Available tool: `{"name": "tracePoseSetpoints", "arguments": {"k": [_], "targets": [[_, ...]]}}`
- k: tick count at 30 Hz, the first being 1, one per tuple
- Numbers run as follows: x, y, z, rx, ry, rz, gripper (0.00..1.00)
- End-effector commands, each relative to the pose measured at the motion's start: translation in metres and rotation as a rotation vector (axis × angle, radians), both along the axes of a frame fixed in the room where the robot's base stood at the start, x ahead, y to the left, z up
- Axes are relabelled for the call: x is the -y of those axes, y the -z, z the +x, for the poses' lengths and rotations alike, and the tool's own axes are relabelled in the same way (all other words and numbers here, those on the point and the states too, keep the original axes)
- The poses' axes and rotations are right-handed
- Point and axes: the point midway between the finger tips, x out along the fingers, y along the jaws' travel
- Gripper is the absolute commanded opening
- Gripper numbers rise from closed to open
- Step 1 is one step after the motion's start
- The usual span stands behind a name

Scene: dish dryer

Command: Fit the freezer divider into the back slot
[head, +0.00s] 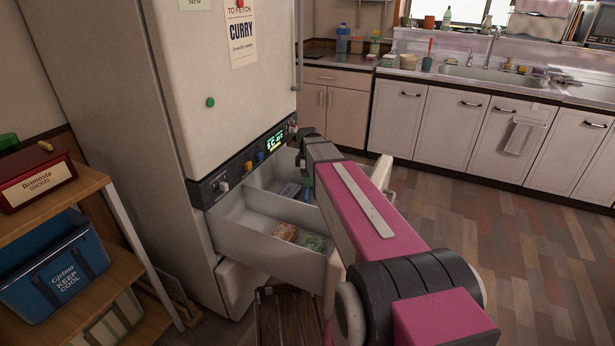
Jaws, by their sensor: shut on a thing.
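The freezer drawer (262,252) is pulled out of the white fridge. A pale upright panel, which looks like the divider (276,207), stands across the drawer's inside. My gripper (306,188) points down over the drawer at this panel's right part and is shut on it; the fingertips and the grip are small and dark. A brown packet (285,231) and a green bag (315,243) lie on the near side of the panel. A bluish packet (290,190) lies on its far side. The slots cannot be made out, and my arm hides the drawer's right end.
The fridge (235,105) rises behind the drawer, with a control strip (262,148) just above it. A lower compartment (240,287) stands out below. A wooden shelf (70,215) is at the left. Open floor (520,255) lies to the right, before the kitchen counter.

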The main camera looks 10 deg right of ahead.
Motion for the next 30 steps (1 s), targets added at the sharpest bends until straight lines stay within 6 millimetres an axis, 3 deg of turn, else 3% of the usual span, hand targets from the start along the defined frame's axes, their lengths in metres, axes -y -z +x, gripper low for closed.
{"name": "tracePoseSetpoints", "arguments": {"k": [2,3,4,5,17,30], "targets": [[0.000,0.002,0.000,0.000,0.000,0.000,0.45],[0.000,0.003,0.000,0.000,0.000,0.000,0.88],[0.000,0.002,0.000,0.000,0.000,0.000,0.98],[0.000,0.003,0.000,0.000,0.000,0.000,1.00],[0.000,-0.009,0.000,0.000,0.000,0.000,1.00],[0.000,-0.081,0.000,0.002,0.000,0.000,1.00]]}}
